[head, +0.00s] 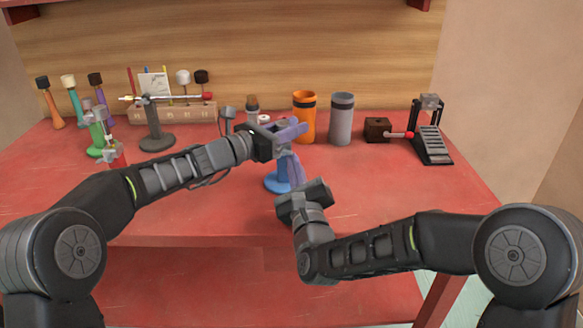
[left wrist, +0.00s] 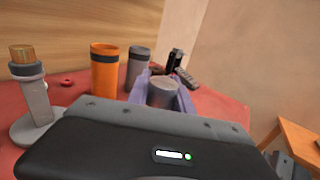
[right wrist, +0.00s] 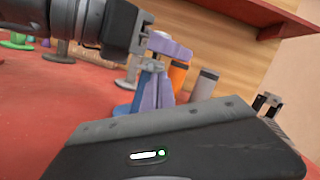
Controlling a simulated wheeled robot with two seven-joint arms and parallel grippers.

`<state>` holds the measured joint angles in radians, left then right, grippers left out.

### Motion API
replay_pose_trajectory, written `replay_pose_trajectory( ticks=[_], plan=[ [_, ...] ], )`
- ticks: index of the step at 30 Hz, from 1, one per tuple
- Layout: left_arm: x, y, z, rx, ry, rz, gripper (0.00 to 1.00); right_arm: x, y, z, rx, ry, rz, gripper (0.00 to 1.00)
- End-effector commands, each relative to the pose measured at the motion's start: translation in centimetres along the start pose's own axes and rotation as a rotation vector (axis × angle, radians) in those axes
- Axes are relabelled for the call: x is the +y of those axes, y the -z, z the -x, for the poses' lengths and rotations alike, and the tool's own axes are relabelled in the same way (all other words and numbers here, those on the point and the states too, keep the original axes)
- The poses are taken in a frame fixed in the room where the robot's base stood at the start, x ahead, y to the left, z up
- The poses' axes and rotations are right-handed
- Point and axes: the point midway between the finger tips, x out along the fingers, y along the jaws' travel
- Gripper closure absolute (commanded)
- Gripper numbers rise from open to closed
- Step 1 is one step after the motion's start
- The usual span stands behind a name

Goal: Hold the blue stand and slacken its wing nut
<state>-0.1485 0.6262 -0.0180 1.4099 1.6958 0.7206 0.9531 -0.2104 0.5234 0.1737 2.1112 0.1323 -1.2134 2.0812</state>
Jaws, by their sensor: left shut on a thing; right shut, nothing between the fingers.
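The blue stand (head: 275,182) is on the red table, front of centre. Its round blue base shows, but its upper part is mostly hidden by my grippers. My left gripper (head: 289,131) has its lavender fingers shut on the stand's top; a grey cylinder (left wrist: 162,92) shows between them in the left wrist view. My right gripper (head: 292,164) is lower, shut and empty, its lavender fingers pointing up close beside the post. The right wrist view shows the fingers (right wrist: 155,94) in front of the blue base (right wrist: 125,110).
An orange cup (head: 304,118) and a grey cup (head: 341,118) stand behind the grippers. Several stands and mallets, including a green stand (head: 96,137), fill the left. The front right tabletop is clear.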

Motion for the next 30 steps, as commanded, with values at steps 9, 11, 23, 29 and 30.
replay_pose_trajectory(
  ticks=[9, 11, 23, 29, 30],
  plan=[
    [-0.2, 0.2, -0.1, 0.003, 0.003, 0.001, 1.0, -0.3, -0.5, -0.1, -0.008, -0.026, 0.106, 1.0],
    [-0.2, 0.2, -0.1, 0.003, 0.003, 0.001, 1.0, -0.4, -0.6, -0.1, -0.008, -0.033, 0.14, 1.0],
    [-0.2, 0.1, -0.1, 0.002, 0.003, 0.001, 1.0, -1.0, -1.0, -0.2, -0.007, -0.068, 0.282, 1.0],
    [-0.1, 0.1, -0.1, 0.002, 0.003, 0.001, 1.0, -1.3, -1.2, -0.2, -0.006, -0.102, 0.417, 1.0],
    [-0.1, 0.1, -0.1, 0.002, 0.003, 0.001, 1.0, -1.3, -1.2, -0.3, -0.006, -0.106, 0.433, 1.0]
  ],
)
